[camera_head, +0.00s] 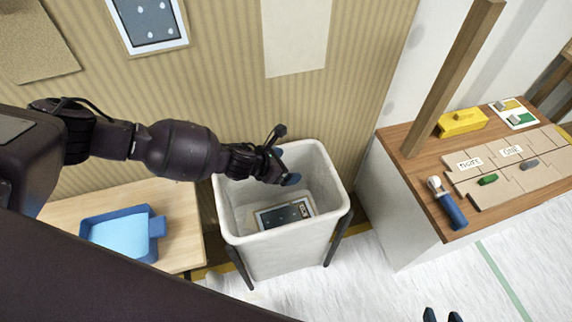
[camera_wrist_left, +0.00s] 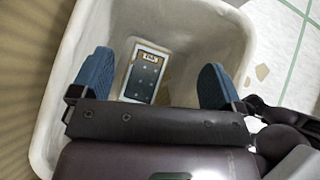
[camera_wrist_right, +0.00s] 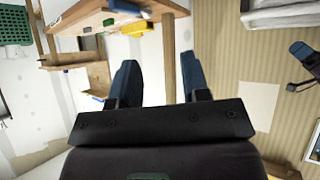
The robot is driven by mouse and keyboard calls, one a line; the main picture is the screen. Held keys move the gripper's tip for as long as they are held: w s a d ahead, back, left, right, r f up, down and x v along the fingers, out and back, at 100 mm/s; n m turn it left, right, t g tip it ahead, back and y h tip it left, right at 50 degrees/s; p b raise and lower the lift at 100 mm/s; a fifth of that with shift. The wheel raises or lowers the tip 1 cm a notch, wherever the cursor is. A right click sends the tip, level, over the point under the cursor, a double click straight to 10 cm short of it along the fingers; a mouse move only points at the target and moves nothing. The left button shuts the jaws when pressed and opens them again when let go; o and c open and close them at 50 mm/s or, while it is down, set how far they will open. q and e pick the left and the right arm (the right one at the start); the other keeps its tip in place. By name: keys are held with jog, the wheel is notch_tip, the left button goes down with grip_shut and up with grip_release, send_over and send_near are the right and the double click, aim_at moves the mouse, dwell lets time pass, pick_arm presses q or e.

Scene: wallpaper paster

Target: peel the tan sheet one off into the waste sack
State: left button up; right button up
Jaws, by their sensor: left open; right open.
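A brown-tan sheet (camera_head: 36,42) with a speckled surface hangs on the striped wall at the far left of the head view. The white waste sack (camera_head: 228,232) stands open below the wall in the middle. A dark patterned card with a pale border (camera_head: 284,214) lies inside it, also seen in the left wrist view (camera_wrist_left: 145,77). My left gripper (camera_head: 285,166) is open and empty over the sack's mouth, its fingers pointing down into it. My right gripper (camera_head: 442,316) is open and empty at the bottom edge; its fingers also show in the right wrist view (camera_wrist_right: 159,62).
A dark framed sheet (camera_head: 152,24) and a cream sheet (camera_head: 296,38) hang on the wall. A blue tray (camera_head: 120,235) sits on a low wooden table at left. The right-hand bench (camera_head: 410,175) holds a yellow box (camera_head: 462,122), a blue-handled tool (camera_head: 448,206) and cardboard labels.

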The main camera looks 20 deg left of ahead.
pick_arm(q)
jog(key=p+v, duration=0.2)
jog(key=v, duration=0.8)
jog(key=shift+p, duration=0.4)
jog(key=shift+a+r, duration=0.1)
